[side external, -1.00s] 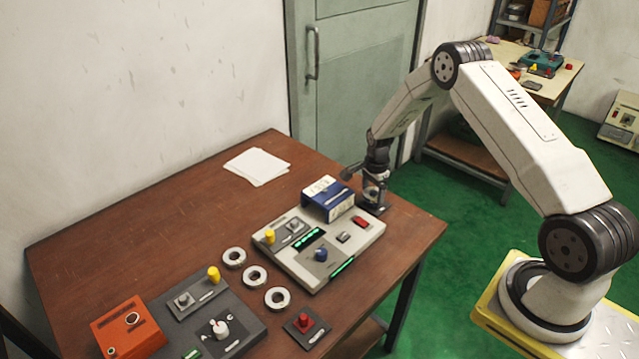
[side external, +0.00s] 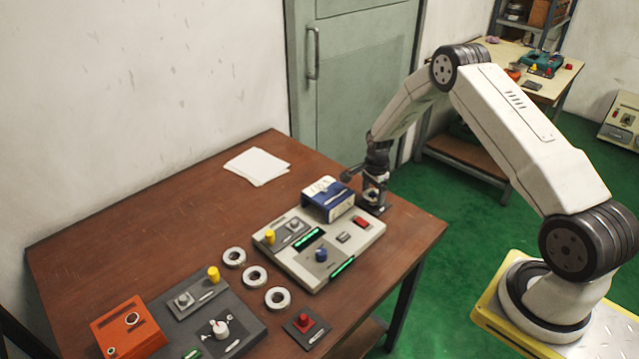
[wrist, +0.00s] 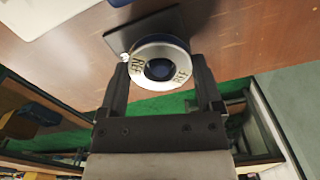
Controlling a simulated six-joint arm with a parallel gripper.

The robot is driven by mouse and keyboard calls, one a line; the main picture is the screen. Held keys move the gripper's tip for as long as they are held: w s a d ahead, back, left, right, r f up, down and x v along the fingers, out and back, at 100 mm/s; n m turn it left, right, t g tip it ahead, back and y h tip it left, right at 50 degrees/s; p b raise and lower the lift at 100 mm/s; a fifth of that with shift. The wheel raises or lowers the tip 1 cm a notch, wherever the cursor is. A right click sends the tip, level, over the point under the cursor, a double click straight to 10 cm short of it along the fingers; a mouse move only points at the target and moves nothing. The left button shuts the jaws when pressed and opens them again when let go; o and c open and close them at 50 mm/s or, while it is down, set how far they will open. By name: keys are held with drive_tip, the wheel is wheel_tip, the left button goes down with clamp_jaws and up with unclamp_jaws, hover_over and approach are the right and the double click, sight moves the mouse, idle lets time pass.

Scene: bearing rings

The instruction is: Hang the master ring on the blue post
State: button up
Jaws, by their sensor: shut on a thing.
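The master ring (wrist: 160,85) is a pale metal ring marked REF, seen between the two fingers of my gripper (wrist: 160,66) in the wrist view. My gripper is shut on its sides. A dark blue round thing, apparently the blue post (wrist: 158,69), shows in the ring's hole, so the ring looks lined up with or around it. How far down the ring sits I cannot tell. Behind it lies a dark square base plate (wrist: 174,22). In the side view my gripper (side external: 374,194) is over that plate at the table's right end; the post is hidden there.
A blue-and-white box (side external: 328,199) stands close left of my gripper. A grey control panel (side external: 300,272) with a blue knob (side external: 321,255) lies in front. Several plain rings (side external: 254,276) lie left of it. The table's right edge is near.

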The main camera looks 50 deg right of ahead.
drive_tip(key=shift+f, duration=0.45)
idle(0.8)
drive_tip(key=o, duration=1.3)
drive_tip(key=shift+c, duration=0.2)
drive_tip(key=shift+r, duration=0.1)
drive_tip(key=shift+r, duration=3.65)
